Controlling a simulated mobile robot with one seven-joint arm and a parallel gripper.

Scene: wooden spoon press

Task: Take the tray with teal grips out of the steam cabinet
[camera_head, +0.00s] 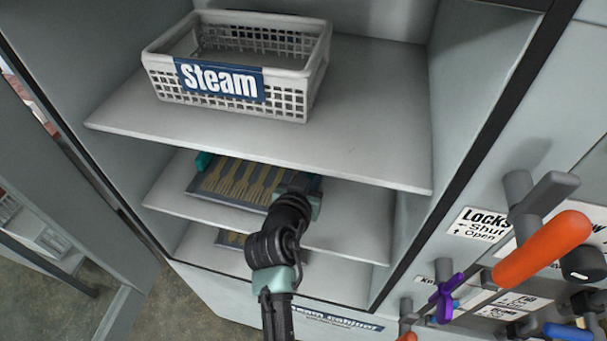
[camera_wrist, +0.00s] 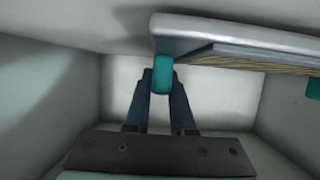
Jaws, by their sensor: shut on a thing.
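The tray with teal grips (camera_head: 236,183) lies on the middle shelf of the steam cabinet, with wooden spoon shapes on it. Its left teal grip (camera_head: 204,161) shows free in the head view. My gripper (camera_head: 306,192) reaches into the cabinet at the tray's right end. In the wrist view my gripper (camera_wrist: 161,84) is shut on a teal grip (camera_wrist: 161,80), with one dark finger on each side. The tray's edge (camera_wrist: 240,55) runs off to the right there, and another teal grip (camera_wrist: 313,85) shows at the right border.
A white basket labelled Steam (camera_head: 233,85) stands on the upper shelf (camera_head: 360,140). Another tray (camera_head: 232,239) with spoon shapes is partly visible on the lower shelf. An orange-handled lever (camera_head: 543,247) and a purple knob (camera_head: 446,297) stick out at the right. The cabinet is open in front.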

